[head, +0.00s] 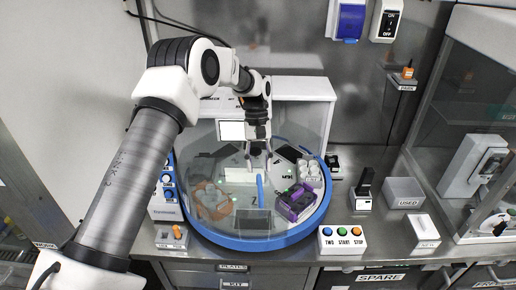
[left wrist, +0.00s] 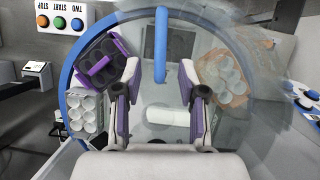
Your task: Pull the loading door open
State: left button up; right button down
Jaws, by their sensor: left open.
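The round clear-walled machine with a blue rim (head: 250,243) stands on the steel bench. A vertical blue handle (head: 260,187) is on the clear loading door (head: 240,200) at its front; the door's edges are hard to make out. My left gripper (head: 259,168) reaches down from above, just over the handle. In the left wrist view, my left gripper (left wrist: 161,72) is open and empty, and the blue handle (left wrist: 161,40) lies beyond and between its fingertips, with gaps on both sides. The door looks shut, though its clear panel makes this hard to tell. My right gripper is not in view.
Inside the machine are a purple rack (head: 297,203) and white tubes (head: 309,172). To the right stand a button box (head: 342,240), a grey bin marked USED (head: 404,192) and a glass-fronted cabinet (head: 470,100). The bench between these is partly clear.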

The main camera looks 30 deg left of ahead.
pick_arm(q)
jog(key=v, duration=0.7)
jog(key=shift+a+r, duration=0.1)
